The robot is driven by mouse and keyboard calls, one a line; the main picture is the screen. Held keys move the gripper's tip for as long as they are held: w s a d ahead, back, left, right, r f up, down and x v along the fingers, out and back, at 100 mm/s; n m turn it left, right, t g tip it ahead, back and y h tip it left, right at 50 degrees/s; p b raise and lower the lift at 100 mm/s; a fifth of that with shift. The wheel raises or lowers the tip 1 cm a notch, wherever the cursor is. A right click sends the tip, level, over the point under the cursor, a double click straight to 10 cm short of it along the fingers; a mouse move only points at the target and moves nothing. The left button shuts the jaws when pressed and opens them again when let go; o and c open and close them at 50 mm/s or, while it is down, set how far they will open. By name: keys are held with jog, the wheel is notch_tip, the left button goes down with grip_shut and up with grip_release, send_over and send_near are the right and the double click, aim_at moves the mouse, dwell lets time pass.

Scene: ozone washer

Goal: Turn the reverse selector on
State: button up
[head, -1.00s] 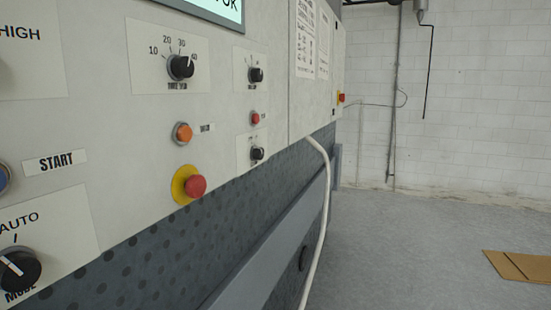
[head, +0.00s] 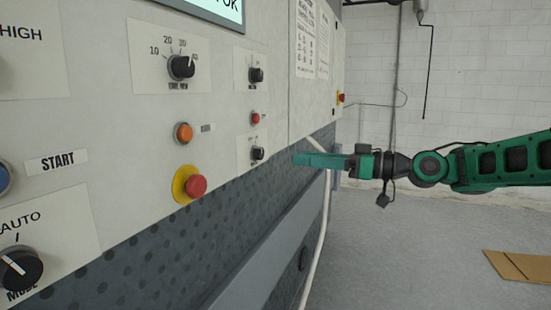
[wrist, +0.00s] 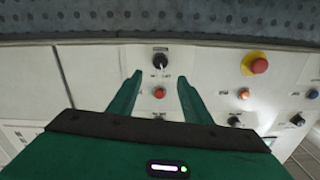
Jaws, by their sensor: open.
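A small black selector knob (head: 257,153) sits on a pale plate low on the panel, below a small red button (head: 255,118). Its label is too small to read, so I cannot confirm it is the reverse selector. My gripper (head: 298,159) is at the knob's height, to its right and apart from it, pointing left towards the panel. In the wrist view, my gripper (wrist: 160,78) is open and empty. The knob (wrist: 160,60) appears just beyond the fingertips, and the red button (wrist: 159,92) shows between the fingers.
Another black knob (head: 256,75) is above the red button. A red emergency stop (head: 196,186), an orange button (head: 183,133) and a larger dial (head: 181,66) are to the left. A white hose (head: 322,235) hangs behind my gripper.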

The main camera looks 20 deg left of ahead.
aim_at(262, 154)
jog(key=a, duration=1)
jog(key=shift+w+a, duration=0.25)
jog(key=shift+w, duration=0.1)
